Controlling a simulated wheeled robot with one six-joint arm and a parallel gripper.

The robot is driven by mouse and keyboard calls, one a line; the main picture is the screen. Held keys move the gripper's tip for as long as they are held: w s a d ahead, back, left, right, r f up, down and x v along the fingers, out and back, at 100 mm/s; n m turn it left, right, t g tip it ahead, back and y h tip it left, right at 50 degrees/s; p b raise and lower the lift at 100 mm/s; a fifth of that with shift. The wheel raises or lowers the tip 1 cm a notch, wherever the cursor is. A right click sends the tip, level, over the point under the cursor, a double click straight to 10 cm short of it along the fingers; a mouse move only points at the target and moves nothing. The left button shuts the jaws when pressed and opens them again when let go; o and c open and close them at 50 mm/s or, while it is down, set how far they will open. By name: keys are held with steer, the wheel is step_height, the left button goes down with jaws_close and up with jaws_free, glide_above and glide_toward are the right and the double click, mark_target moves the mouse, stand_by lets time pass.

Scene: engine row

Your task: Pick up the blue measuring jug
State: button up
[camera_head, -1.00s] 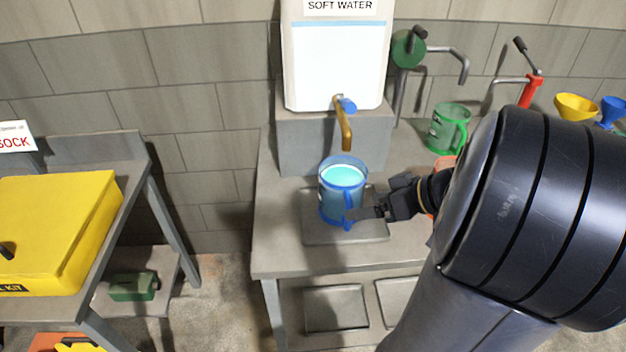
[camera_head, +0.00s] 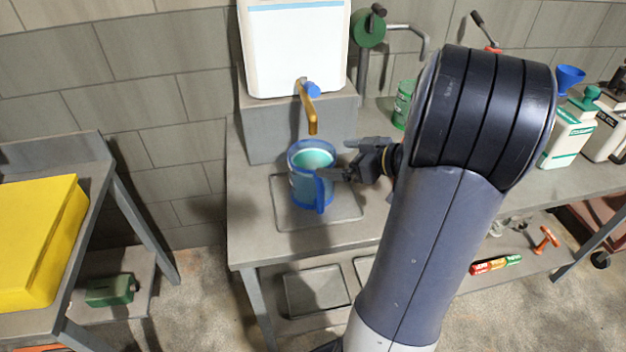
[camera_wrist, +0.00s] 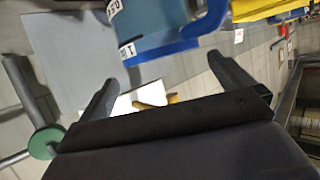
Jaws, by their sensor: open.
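The blue measuring jug (camera_head: 302,189) stands upright on a grey tray (camera_head: 352,212) below the tap, with pale blue-green liquid inside. Its handle faces the front. My gripper (camera_head: 347,159) is open and empty at the jug's right side, near rim height. One fingertip is close to the handle; whether it touches cannot be told. In the wrist view the jug (camera_wrist: 165,45) with its handle (camera_wrist: 208,28) shows beyond my spread fingers (camera_wrist: 165,85), not clearly between them. The jug's upper part is cut off there.
A brass tap (camera_head: 309,110) hangs just above the jug from a white water tank (camera_head: 295,50). A green jug (camera_head: 403,105) stands behind my arm. White bottles (camera_head: 567,135) stand on the right of the bench. A yellow case (camera_head: 35,240) lies on the left table.

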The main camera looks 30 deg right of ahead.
mark_target(327, 156)
steer(key=p+x, duration=0.1)
steer(key=x, duration=0.3)
steer(key=shift+w+f, duration=0.15)
steer(key=shift+f, duration=0.05)
steer(key=c, duration=1.6)
steer(key=shift+r, duration=0.15)
